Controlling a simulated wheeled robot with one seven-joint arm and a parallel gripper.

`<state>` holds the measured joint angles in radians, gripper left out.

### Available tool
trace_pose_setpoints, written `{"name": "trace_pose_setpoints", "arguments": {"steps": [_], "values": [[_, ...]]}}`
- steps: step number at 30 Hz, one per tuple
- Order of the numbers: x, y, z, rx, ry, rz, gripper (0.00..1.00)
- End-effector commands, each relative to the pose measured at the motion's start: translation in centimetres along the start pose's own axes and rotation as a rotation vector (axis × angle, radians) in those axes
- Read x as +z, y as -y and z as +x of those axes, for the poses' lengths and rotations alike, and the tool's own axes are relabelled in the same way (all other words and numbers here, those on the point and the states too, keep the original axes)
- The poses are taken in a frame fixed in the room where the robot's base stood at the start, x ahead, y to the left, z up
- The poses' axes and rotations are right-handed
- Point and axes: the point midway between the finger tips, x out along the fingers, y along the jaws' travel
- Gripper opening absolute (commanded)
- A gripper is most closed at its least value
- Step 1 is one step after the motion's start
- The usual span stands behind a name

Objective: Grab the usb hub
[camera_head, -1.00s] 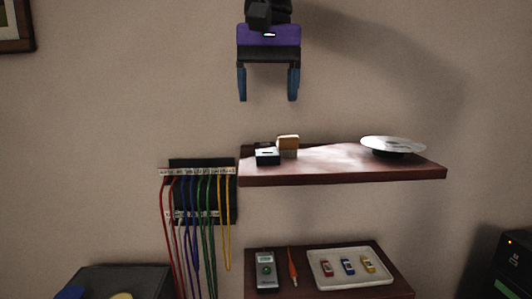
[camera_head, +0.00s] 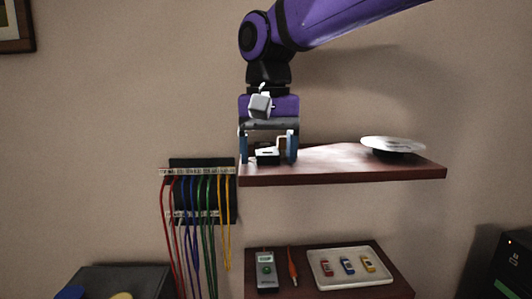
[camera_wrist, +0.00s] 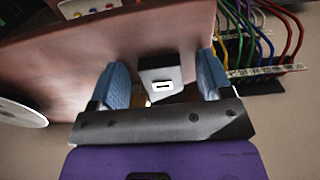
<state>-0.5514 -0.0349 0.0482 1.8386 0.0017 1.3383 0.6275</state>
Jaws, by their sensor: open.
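The usb hub looks to be the small dark box with a pale front face and a dark slot (camera_head: 267,156), at the left end of the upper shelf. In the wrist view the box (camera_wrist: 160,78) lies between the two blue fingers. My gripper (camera_head: 269,158) is open, pointing down, with one finger on each side of the box. The wrist view also shows my gripper (camera_wrist: 165,85) with gaps between fingers and box. A tan block (camera_head: 284,143) stands just behind the box, partly hidden by my gripper.
The upper shelf (camera_head: 340,165) also holds a white disc (camera_head: 392,145) at its right. Coloured cables (camera_head: 200,230) hang from a wall panel to the left. A lower shelf (camera_head: 300,258) carries a grey meter (camera_head: 265,270), an orange tool (camera_head: 292,263) and a white tray (camera_head: 325,280).

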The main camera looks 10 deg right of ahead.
Motion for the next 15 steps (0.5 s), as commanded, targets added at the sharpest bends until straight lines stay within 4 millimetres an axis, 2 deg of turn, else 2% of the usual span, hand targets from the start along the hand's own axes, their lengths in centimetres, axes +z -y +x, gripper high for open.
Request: {"name": "trace_pose_setpoints", "arguments": {"steps": [5,8,12,13,15], "values": [[0.00,0.00,0.02,0.000,0.000,0.000,0.72],[0.00,0.00,0.01,0.000,0.000,0.000,0.54],[0.00,0.00,-0.01,0.000,0.000,0.000,0.22],[0.00,0.00,-0.01,0.000,0.000,0.000,0.18],[0.00,0.01,-0.02,0.000,-0.001,0.000,0.18]]}}
